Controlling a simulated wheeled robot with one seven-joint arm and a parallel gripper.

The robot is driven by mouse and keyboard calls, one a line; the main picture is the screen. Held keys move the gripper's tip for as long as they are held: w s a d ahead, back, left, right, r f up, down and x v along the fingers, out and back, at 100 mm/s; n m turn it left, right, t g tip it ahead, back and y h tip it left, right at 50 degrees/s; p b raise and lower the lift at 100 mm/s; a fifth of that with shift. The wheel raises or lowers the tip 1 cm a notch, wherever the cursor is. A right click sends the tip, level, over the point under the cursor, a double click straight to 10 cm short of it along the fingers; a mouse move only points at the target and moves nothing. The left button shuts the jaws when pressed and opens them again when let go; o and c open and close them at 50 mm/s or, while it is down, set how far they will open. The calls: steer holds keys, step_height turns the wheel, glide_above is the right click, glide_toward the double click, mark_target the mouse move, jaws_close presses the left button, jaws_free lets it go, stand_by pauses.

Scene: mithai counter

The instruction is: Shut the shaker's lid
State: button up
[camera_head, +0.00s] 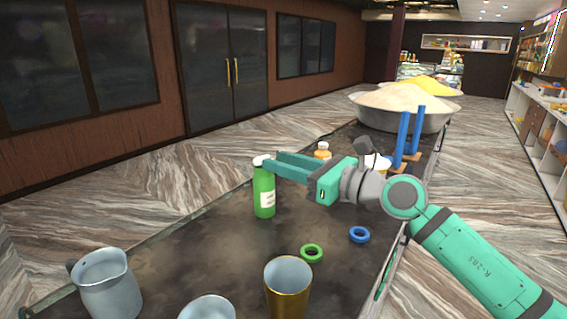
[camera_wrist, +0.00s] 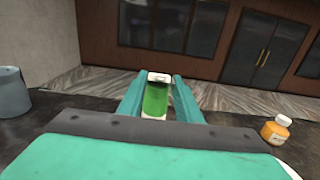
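The shaker is a green bottle (camera_head: 264,192) with a white top (camera_head: 261,161) and a pale label. It stands upright on the dark counter. In the wrist view the shaker (camera_wrist: 156,100) shows between my two teal fingers, with its white top (camera_wrist: 158,77) at fingertip height. I cannot tell how far its lid is open. My gripper (camera_head: 273,163) is level with the top, coming from the right, its fingertips close beside it. Contact is not clear.
An orange bottle (camera_head: 322,151) stands behind my gripper. A grey pitcher (camera_head: 108,287), a brass cup (camera_head: 288,288), a green ring (camera_head: 311,253) and a blue ring (camera_head: 359,234) are nearer. Blue posts (camera_head: 402,140) and a large bowl (camera_head: 404,119) are farther back. The counter left of the shaker is clear.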

jaws_close()
steer(key=shift+f, duration=0.15)
steer(key=shift+d+f+t+y, duration=0.1)
steer(key=shift+f+t+y, duration=0.2)
steer(key=shift+y, duration=0.1)
jaws_free()
